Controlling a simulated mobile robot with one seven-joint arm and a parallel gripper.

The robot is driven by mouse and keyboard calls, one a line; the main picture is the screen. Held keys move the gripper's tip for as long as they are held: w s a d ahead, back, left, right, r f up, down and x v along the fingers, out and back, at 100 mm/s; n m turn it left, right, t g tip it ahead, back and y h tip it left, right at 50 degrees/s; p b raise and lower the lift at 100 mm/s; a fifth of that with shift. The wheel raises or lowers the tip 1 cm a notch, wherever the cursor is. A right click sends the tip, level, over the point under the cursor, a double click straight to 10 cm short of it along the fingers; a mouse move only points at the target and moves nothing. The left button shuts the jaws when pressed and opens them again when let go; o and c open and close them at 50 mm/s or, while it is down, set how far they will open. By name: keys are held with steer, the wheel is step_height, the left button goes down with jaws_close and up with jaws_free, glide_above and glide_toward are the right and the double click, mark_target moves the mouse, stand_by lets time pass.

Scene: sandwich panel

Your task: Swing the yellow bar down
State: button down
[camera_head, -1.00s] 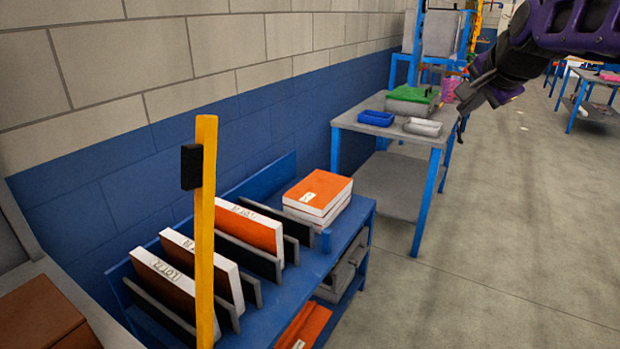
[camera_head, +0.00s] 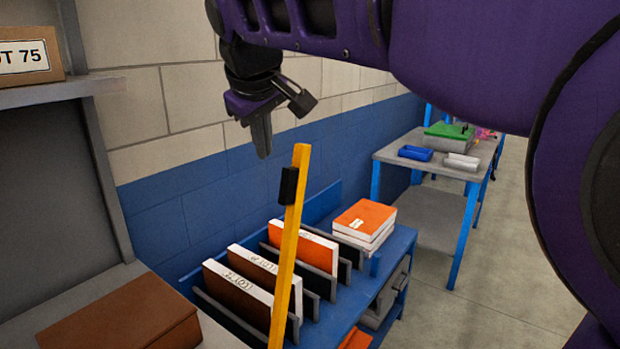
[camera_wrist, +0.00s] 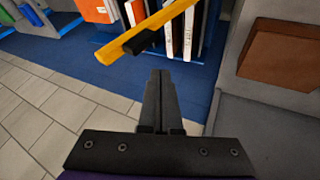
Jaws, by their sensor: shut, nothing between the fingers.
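The yellow bar (camera_head: 290,250) stands nearly upright in front of the blue rack in the head view, its top leaning a little to the right. A black block (camera_head: 288,185) is fixed on its upper part. My gripper (camera_head: 263,150) is shut and empty, just left of the bar's top and a little above it. In the wrist view the yellow bar (camera_wrist: 165,22) crosses the top of the picture with its black block (camera_wrist: 140,42), beyond the shut fingertips (camera_wrist: 160,75). The fingers appear apart from the bar. The bar's lower end is hidden.
The blue rack (camera_head: 345,290) holds upright binders and a stack of orange-topped books (camera_head: 364,220). A brown box (camera_head: 120,315) sits on a grey surface at the lower left. A grey table (camera_head: 440,150) stands behind. The block wall is close behind the rack.

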steer(key=w+d+r+b+x, duration=0.1)
steer(key=x, duration=1.1)
steer(key=shift+w+d+f+n, duration=0.2)
steer(key=shift+w+n, duration=0.1)
steer(key=shift+w, duration=0.1)
